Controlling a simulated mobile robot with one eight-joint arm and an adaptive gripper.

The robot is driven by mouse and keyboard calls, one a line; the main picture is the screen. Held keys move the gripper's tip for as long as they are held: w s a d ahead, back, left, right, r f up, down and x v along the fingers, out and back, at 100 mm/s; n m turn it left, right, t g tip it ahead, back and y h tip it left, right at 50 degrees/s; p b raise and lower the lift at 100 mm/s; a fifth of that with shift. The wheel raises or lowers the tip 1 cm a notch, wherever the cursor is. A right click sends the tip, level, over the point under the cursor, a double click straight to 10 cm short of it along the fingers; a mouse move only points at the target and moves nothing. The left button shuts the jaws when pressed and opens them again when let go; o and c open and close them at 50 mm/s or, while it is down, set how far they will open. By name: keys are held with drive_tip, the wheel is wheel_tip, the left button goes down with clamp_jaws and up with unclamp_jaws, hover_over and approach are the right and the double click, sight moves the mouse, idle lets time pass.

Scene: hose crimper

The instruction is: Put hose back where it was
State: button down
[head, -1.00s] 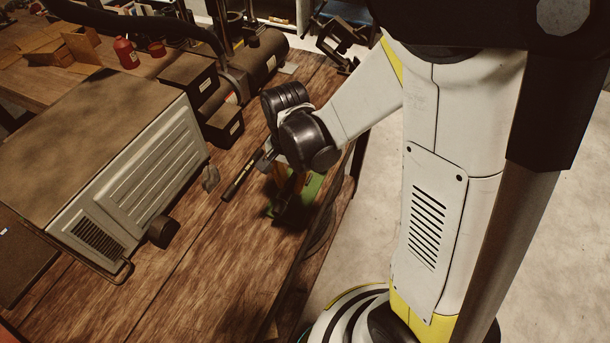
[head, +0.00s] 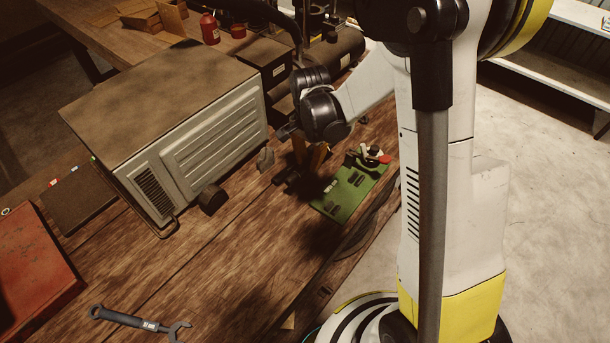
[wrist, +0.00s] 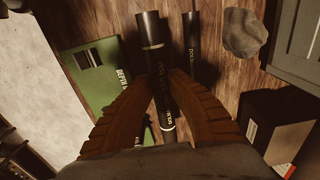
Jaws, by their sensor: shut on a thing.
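My gripper (wrist: 160,78) is shut on a black hose (wrist: 151,32) with pale bands and small lettering. The two brown fingers press it from both sides in the wrist view. In the head view my gripper (head: 306,163) is low over the wooden bench, left of a green board (head: 346,194). The dark end of the held hose (head: 286,178) shows under the fingers. A second, thinner black hose (wrist: 192,42) lies beside it in the wrist view. I cannot tell whether the held hose touches the bench.
A grey machine (head: 190,140) with a black knob stands left of my gripper. A grey lump (wrist: 244,32) lies near the hoses. The green board carries a red-tipped clamp (head: 372,154). A wrench (head: 140,321) lies at the front left, with bare bench between.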

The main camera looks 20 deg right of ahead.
sight(309, 179)
wheel_tip(309, 179, down, 6)
drive_tip(key=shift+w+r+b, duration=0.1)
drive_tip(key=shift+r+b, duration=0.15)
drive_tip(key=shift+b, duration=0.25)
drive_tip(key=shift+r, duration=0.1)
drive_tip(key=c, duration=1.4)
unclamp_jaws()
